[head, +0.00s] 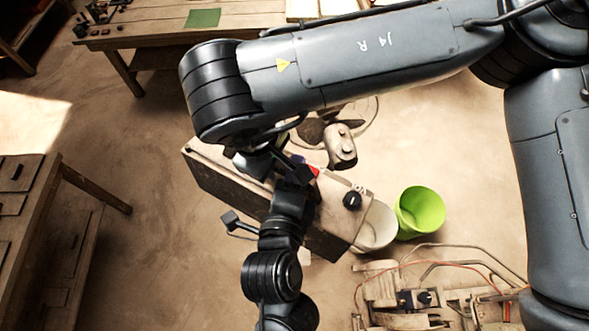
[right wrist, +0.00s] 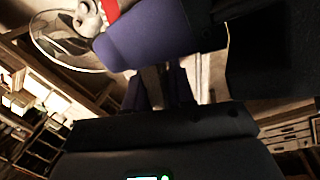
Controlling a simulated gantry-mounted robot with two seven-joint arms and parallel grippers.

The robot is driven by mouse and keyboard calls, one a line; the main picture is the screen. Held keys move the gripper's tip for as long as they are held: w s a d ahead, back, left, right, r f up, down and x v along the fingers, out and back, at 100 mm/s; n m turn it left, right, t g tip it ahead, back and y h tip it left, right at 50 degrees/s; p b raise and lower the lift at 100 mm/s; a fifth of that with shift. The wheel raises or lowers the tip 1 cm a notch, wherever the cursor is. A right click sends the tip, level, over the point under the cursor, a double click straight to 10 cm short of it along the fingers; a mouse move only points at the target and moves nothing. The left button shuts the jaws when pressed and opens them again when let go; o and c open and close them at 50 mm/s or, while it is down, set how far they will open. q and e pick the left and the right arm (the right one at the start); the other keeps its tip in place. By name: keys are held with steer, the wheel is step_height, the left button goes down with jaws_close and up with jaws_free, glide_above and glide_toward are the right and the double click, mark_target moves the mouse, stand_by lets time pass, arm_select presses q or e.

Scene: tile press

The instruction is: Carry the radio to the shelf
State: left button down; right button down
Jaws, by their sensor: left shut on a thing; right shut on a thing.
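The radio (head: 225,182) appears to be the large brown box with a black knob (head: 352,201) in the middle of the head view. It lies slanted, and my arms hide part of its top. My right gripper (head: 262,160) is shut at its upper middle, mostly hidden by its own arm. My left gripper (head: 300,174) is shut close beside it, by a small red and blue part. The exact grip points are hidden. In the right wrist view a purple piece (right wrist: 160,32) fills the top middle. Shelving (right wrist: 40,130) stands at the left of that view.
A green bucket (head: 421,211) and a pale bucket (head: 377,228) stand right of the radio. A fan (right wrist: 75,40) shows in the right wrist view. Machinery (head: 425,300) lies at lower right. Benches stand at the back (head: 150,35) and left (head: 45,180), with open floor between.

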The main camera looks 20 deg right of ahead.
steer(key=shift+w+d+r, duration=0.1)
steer(key=shift+w+r, duration=0.1)
steer(key=shift+r, duration=0.15)
stand_by(0.7)
steer(key=c, duration=1.3)
jaws_free()
steer(key=o, duration=0.4)
steer(key=shift+s+f, duration=0.1)
steer(key=shift+f, duration=0.05)
